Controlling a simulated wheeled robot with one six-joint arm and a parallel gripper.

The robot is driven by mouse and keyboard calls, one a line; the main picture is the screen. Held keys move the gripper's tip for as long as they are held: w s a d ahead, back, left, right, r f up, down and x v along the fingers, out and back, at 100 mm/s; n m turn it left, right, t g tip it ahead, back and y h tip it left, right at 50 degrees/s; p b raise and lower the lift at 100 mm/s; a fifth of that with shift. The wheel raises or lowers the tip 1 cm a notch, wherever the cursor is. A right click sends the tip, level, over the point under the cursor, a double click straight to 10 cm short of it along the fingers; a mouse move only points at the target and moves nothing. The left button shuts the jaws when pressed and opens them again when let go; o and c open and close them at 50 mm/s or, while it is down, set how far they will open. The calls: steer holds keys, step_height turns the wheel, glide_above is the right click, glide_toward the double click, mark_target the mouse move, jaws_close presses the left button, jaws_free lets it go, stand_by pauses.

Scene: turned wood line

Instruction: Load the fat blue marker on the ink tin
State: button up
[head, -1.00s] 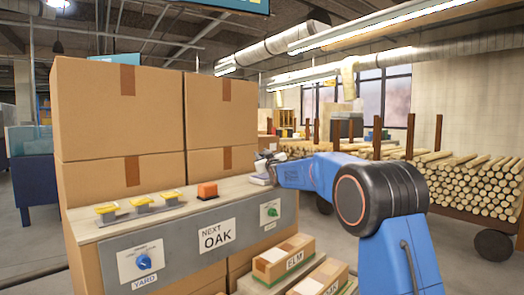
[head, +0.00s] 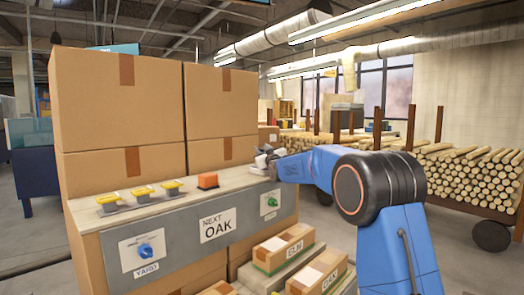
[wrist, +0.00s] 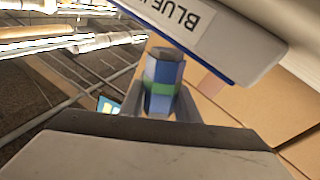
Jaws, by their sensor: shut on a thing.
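A fat marker with blue and green patches and a grey end (wrist: 163,82) stands between the fingers of my gripper (wrist: 150,108) in the wrist view. My gripper is shut on it. A pale tin with a blue edge and a label starting "BLUE" (wrist: 215,35) fills the top of the wrist view, very near the marker; whether they touch is unclear. In the head view my gripper (head: 271,160) is at the right end of the counter, where it and my arm hide most of the tin. The marker cannot be made out there.
An ELM box (head: 284,247) sits on a lower shelf. Log racks (head: 455,180) stand at the right.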

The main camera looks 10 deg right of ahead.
steer(key=shift+f, duration=0.65)
stand_by(1.1)
steer(key=shift+r, duration=0.1)
step_height(320, 180, up, 7)
stand_by(1.0)
steer(key=shift+s, duration=0.1)
stand_by(0.4)
